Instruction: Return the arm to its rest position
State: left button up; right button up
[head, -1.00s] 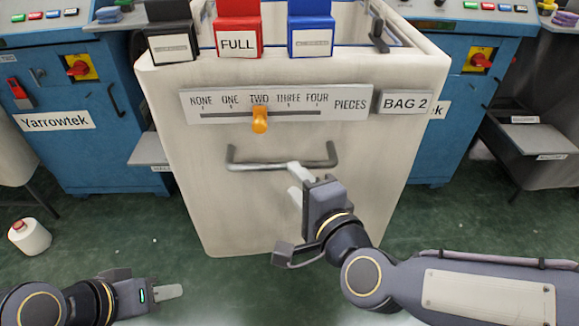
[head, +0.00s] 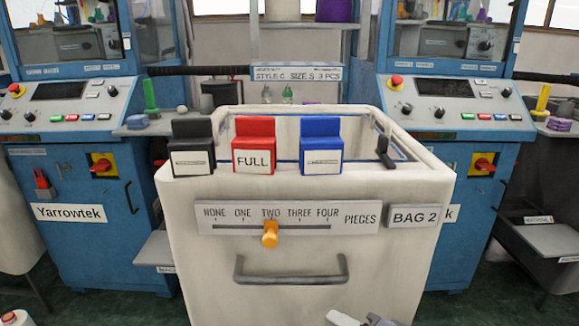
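My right gripper (head: 360,320) shows only at the bottom edge of the head view, below and right of the bin's handle (head: 291,271). Only its top end is in the picture, apart from the handle, so its opening is hidden. The white bin (head: 330,225) stands in the middle. Its orange slider knob (head: 270,234) sits at TWO on the pieces scale (head: 288,218).
Black (head: 193,145), red FULL (head: 254,143) and blue (head: 320,145) tags hang on the bin's front rim. Blue knitting machines stand left (head: 80,240) and right (head: 478,210). A sign (head: 297,73) hangs behind the bin.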

jog(key=s+d+f+n+g+h+p, duration=0.1)
jog(key=s+d+f+n+g+h, duration=0.4)
jog(key=s+d, duration=0.6)
notch_tip(320, 180, up, 28)
jog(key=y+p, duration=0.1)
jog(key=p, duration=2.8)
jog(key=shift+w+r+p, duration=0.2)
jog(key=shift+p, duration=0.15)
